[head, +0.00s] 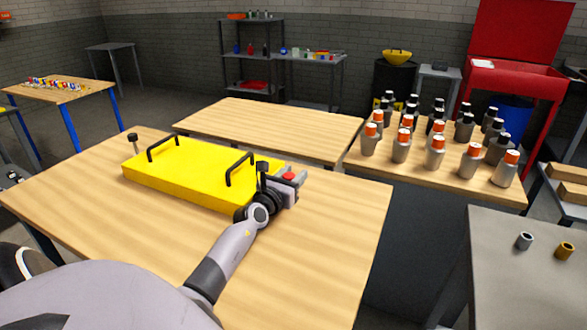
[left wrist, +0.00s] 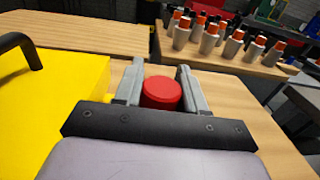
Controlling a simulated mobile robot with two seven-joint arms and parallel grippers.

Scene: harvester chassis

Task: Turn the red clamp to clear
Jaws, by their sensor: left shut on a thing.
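The red clamp (head: 289,176) is at the right end of the yellow chassis plate (head: 190,189). In the left wrist view the clamp's round red top (left wrist: 161,93) sits between the two grey fingers. My left gripper (head: 297,179) is shut on the red clamp. The clamp's lower part is hidden by the gripper. The yellow plate lies on the wooden table and has two black handles (head: 240,166) and a black knob (head: 132,140) at its far left corner. My right gripper does not show in either view.
The wooden table (head: 330,240) is clear to the right and front of the plate. Several grey bottles with orange or black tops (head: 435,152) stand on a table to the right. A grey table (head: 510,285) holds two small cylinders. An empty wooden table (head: 270,125) stands behind.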

